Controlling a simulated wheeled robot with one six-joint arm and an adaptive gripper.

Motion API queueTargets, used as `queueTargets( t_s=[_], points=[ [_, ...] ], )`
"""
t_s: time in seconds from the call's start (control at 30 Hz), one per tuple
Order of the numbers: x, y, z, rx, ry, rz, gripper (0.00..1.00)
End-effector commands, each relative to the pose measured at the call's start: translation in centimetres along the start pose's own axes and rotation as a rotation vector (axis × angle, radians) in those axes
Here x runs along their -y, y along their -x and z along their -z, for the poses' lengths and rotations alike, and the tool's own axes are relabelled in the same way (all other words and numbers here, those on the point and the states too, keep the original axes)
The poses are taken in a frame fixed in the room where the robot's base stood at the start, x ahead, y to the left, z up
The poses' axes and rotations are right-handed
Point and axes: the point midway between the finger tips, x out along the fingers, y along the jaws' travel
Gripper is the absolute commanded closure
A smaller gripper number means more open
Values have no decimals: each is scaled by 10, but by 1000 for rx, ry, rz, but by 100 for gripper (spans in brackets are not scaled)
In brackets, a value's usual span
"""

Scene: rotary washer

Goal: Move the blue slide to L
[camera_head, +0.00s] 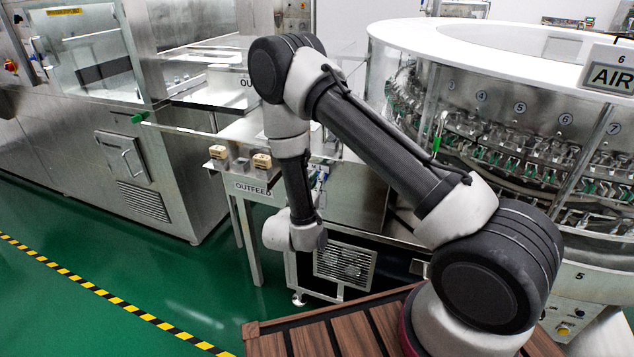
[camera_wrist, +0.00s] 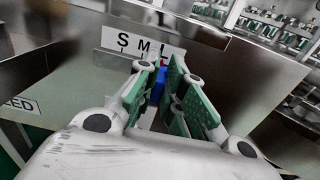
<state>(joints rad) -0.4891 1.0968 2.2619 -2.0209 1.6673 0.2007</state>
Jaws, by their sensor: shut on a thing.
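The blue slide (camera_wrist: 158,86) shows as a narrow blue piece between the green-padded fingers of my gripper (camera_wrist: 163,80) in the wrist view. The gripper is shut on it, and the fingers hide much of it. A small red part (camera_wrist: 164,62) shows just beyond the slide. A white label (camera_wrist: 111,38) with the letters S, M and L stands behind the fingertips. The slide appears below the M–L side of the label, but I cannot tell which letter it lines up with. In the head view the gripper and slide are hidden behind my arm.
In the head view, the round washer (camera_head: 530,135) with its rows of clips stands at right. A steel machine (camera_head: 150,130) stands at far left. Green floor (camera_head: 110,290) is clear at lower left.

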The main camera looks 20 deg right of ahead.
Motion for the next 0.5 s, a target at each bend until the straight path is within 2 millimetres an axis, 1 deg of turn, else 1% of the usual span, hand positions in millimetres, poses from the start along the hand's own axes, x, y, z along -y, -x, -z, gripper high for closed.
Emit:
queueTargets(
  t_s=[0.03, 0.17, 0.2, 0.27, 0.3, 0.5],
  points=[
    [5, 0, 1, -1, 8, 9, 100],
    [6, 0, 1, -2, 9, 11, 100],
    [6, 0, 1, -2, 10, 11, 86],
    [6, 0, 1, -2, 10, 11, 75],
    [6, 0, 1, -2, 9, 11, 68],
    [5, 0, 1, -1, 7, 8, 68]
  ],
)
